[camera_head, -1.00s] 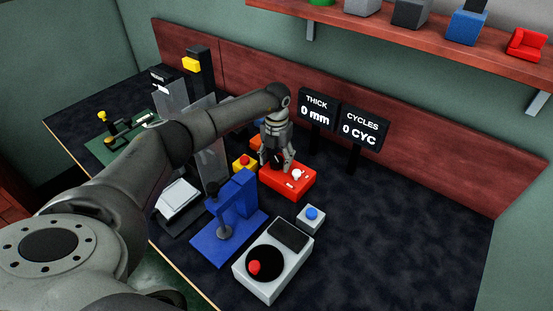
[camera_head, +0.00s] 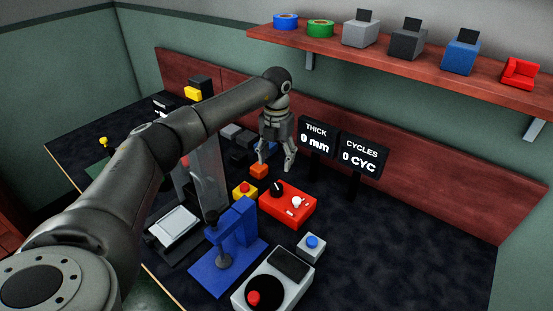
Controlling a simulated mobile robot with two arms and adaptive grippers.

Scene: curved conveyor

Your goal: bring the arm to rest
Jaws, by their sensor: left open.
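My left arm comes in from the left and reaches over the bench. My left gripper (camera_head: 276,168) hangs with its fingers pointing down and spread apart. My right gripper is not in view.
Two displays, THICK (camera_head: 317,134) and CYCLES (camera_head: 361,154), stand close to the right of the gripper. A yellow box with a red button (camera_head: 245,191), a blue press (camera_head: 228,251) and a white device (camera_head: 289,264) stand in front. The right of the dark bench (camera_head: 420,245) is clear.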

